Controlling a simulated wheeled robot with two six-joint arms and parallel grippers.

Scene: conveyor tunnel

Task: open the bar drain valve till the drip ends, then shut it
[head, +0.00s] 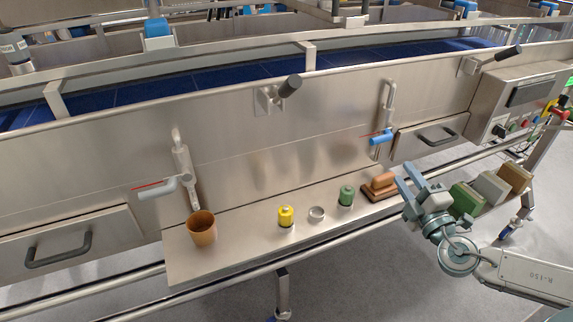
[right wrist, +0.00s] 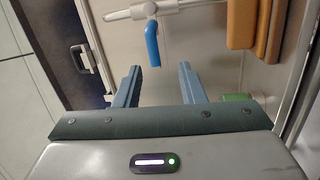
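Two valves are on the steel front panel in the head view. The right one has a blue handle (head: 381,137) on a vertical pipe, with a thin red line beside it. The left one has a grey bar handle (head: 158,190) with a red line above it, over a brown cup (head: 201,230). No drip can be made out at either. My right gripper (head: 412,181) is open and empty, below and right of the blue handle. In the right wrist view the blue handle (right wrist: 152,43) is ahead of the open fingers (right wrist: 158,84), apart from them. My left gripper is not in view.
The steel shelf (head: 240,262) holds a yellow canister (head: 286,216), a metal ring (head: 317,214), a green canister (head: 346,195) and a brown block (head: 381,186). Several more blocks stand beside my right gripper. Drawers (head: 70,245) and a control box (head: 515,98) flank the panel.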

